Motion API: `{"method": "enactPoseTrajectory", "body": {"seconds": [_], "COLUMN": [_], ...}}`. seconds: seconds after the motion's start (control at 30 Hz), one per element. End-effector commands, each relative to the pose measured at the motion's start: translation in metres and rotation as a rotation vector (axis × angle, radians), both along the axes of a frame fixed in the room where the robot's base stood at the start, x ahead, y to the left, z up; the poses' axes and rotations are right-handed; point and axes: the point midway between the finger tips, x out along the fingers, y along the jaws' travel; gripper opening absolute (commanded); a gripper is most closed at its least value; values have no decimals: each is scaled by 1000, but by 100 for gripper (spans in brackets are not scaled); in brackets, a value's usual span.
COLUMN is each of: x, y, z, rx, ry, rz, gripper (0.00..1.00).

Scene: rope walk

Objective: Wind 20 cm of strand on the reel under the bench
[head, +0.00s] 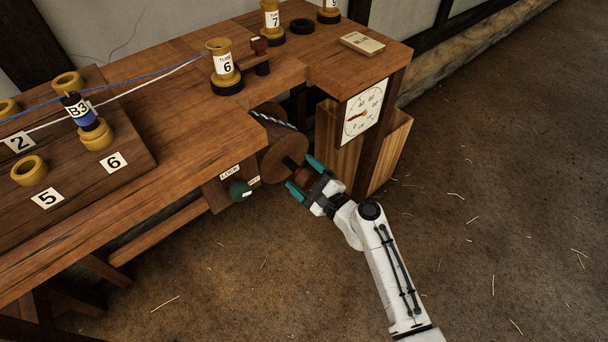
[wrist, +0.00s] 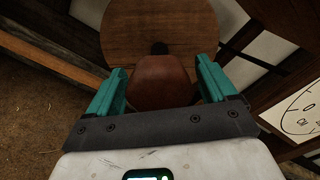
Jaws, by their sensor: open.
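The reel (head: 283,156) is a wooden drum with a round end disc, set under the bench top. A blue and white strand (head: 272,121) lies on it. Its brown crank knob (head: 304,176) sticks out toward me. My gripper (head: 303,177) is open, with its teal fingers on either side of the knob. In the wrist view the reddish-brown knob (wrist: 158,80) sits between the fingers of my gripper (wrist: 160,88), in front of the reel's disc (wrist: 165,25). I cannot tell whether the fingers touch it. The dial (head: 364,111) has a red needle and numbered marks.
The wooden bench (head: 160,105) runs along the left, with a board of numbered posts (head: 30,171) and a bobbin marked B3 (head: 79,110). A post marked 6 (head: 225,68) stands on the bench. A green knob (head: 238,190) sits below its edge. The floor (head: 500,220) at right is clear.

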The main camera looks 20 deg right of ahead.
Motion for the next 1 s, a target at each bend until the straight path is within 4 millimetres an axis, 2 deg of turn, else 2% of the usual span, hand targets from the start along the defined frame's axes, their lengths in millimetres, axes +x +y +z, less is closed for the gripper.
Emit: {"method": "enactPoseTrajectory", "body": {"seconds": [0.27, 0.37, 0.7, 0.83, 1.0], "x": [-4, -16, -77, -92, -102], "y": [-1, -5, -25, -30, -33], "z": [0, 0, 0, 0, 0], "rx": [0, 0, -1, 1, 0], "ry": [-1, 0, 2, 1, 0], "rz": [1, -1, -2, -1, 0], "gripper": [84, 84, 84, 84, 84]}}
